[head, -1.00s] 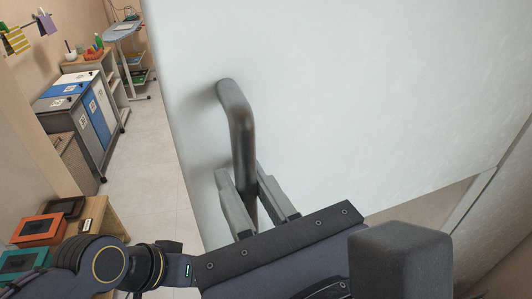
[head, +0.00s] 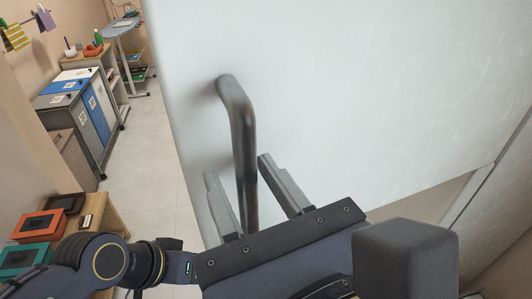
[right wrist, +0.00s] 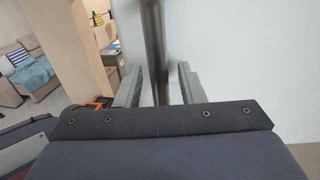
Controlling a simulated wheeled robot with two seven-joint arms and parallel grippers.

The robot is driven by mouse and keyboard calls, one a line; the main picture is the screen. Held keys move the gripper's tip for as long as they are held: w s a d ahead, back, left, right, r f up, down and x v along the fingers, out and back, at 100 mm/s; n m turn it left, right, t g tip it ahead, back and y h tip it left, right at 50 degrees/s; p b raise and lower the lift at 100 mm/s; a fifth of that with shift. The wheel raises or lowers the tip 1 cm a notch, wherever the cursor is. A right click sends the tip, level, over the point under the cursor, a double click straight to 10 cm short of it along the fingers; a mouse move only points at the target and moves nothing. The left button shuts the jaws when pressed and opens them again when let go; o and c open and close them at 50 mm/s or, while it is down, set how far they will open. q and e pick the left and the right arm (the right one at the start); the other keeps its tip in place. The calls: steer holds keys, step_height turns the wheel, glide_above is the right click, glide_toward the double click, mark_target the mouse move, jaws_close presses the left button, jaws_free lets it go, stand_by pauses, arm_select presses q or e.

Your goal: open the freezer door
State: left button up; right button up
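The freezer door (head: 360,90) is a large pale white panel filling most of the head view. A dark grey bar handle (head: 240,120) stands out from its left part and runs downward. My right gripper (head: 238,172) is open, with one finger on each side of the handle's lower part. In the right wrist view the handle (right wrist: 154,50) passes between the two spread fingers, with visible gaps on both sides. The handle's lower end is hidden behind my gripper. My left gripper is not in view.
A wooden table (head: 98,222) with orange and teal boxes stands at the lower left. Grey, blue and white bins (head: 85,105) stand farther back at the left. Tiled floor (head: 145,150) lies clear between them and the door. A sofa (right wrist: 30,65) shows in the right wrist view.

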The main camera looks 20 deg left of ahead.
steer(key=v, duration=0.7)
steer(key=shift+s+d+b, duration=0.2)
steer(key=shift+s+b, duration=0.1)
steer(key=shift+b, duration=0.05)
steer(key=w+d+f+m+g+h, duration=0.2)
steer(key=w+d+f+m+h, duration=0.3)
steer(key=w+d+f+m, duration=0.45)
steer(key=w+d+f+m+g+h, duration=0.2)
steer(key=w+d+f+m+h, duration=0.45)
steer(key=m, duration=0.65)
steer(key=s+d+f+m+g+y, duration=0.2)
steer(key=f+m, duration=0.5)
steer(key=m, duration=0.4)
steer(key=s+d+f+m+g+y, duration=0.1)
steer(key=s+d+f+m+g, duration=0.1)
steer(key=d+f+m, duration=0.3)
step_height(320, 180, down, 3)
steer(key=s+m, duration=0.1)
steer(key=m, duration=0.6)
steer(key=shift+s+d+y, duration=0.2)
steer(key=shift+s+y, duration=0.15)
steer(key=shift+s, duration=0.05)
